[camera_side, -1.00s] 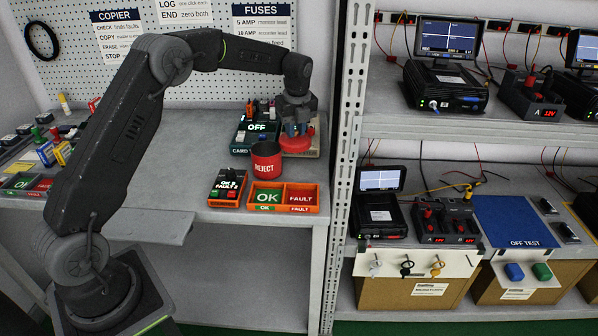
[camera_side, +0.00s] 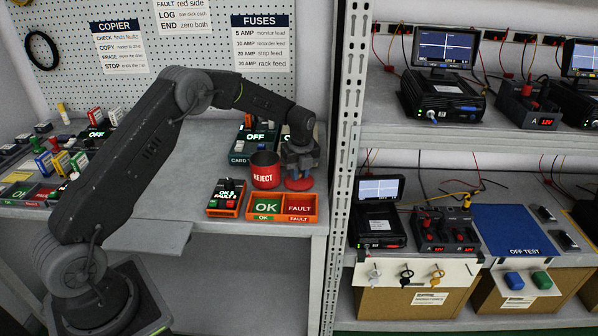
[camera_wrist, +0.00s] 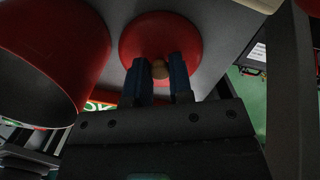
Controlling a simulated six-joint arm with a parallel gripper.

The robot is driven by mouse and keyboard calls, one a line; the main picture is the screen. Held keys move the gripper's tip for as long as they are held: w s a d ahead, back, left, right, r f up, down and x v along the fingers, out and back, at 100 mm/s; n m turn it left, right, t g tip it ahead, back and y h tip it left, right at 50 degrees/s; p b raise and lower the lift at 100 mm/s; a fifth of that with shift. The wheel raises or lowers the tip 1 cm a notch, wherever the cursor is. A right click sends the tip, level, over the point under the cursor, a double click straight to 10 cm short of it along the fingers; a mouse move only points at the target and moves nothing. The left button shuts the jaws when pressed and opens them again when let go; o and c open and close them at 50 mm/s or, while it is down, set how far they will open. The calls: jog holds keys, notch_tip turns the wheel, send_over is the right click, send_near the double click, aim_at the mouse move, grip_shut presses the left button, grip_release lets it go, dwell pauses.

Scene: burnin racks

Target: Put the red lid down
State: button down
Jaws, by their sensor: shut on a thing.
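The red lid (camera_side: 299,184) is a flat disc at the bench's right end, right of the red REJECT can (camera_side: 265,171). My gripper (camera_side: 299,172) is above the lid with its fingers down. In the wrist view the blue fingers of my gripper (camera_wrist: 160,75) are shut on the tan knob of the red lid (camera_wrist: 160,27). The lid is at or very near the bench top; I cannot tell whether it touches. The REJECT can (camera_wrist: 45,55) fills the left of the wrist view, beside the lid and apart from it.
An orange tray with OK and FAULT compartments (camera_side: 282,219) lies in front of the lid. A small orange switch box (camera_side: 226,198) is left of it. Card devices showing OFF (camera_side: 257,137) stand behind. The metal shelf post (camera_side: 345,150) rises close on the right.

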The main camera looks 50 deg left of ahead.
aim_at(301, 181)
jog(key=c, duration=1)
grip_release()
jog(key=shift+f, duration=0.1)
jog(key=s+d+r+n+t, duration=0.1)
jog(key=s+d+r+n, duration=0.15)
jog(key=r, duration=0.75)
jog(key=s+d+r+n, duration=0.2)
jog(key=s+d+r, duration=0.15)
jog(key=r, duration=0.65)
jog(key=s+d+r+n+t, duration=0.25)
jog(key=s+r+n, duration=0.3)
jog(key=s, duration=0.45)
jog(key=s+d+f+n, duration=0.1)
jog(key=s+d+n, duration=0.1)
jog(key=s+n, duration=0.2)
jog(key=s+d+f+n+t+h, duration=0.1)
jog(key=s+n, duration=0.3)
jog(key=s, duration=0.4)
jog(key=s+d+f+n, duration=0.1)
jog(key=s+d+n, duration=0.1)
jog(key=s+n, duration=0.2)
jog(key=shift+s+d+t, duration=0.2)
jog(key=shift+s, duration=0.6)
jog(key=shift+s+d+t, duration=0.15)
jog(key=shift+s+d, duration=0.05)
jog(key=shift+s, duration=0.6)
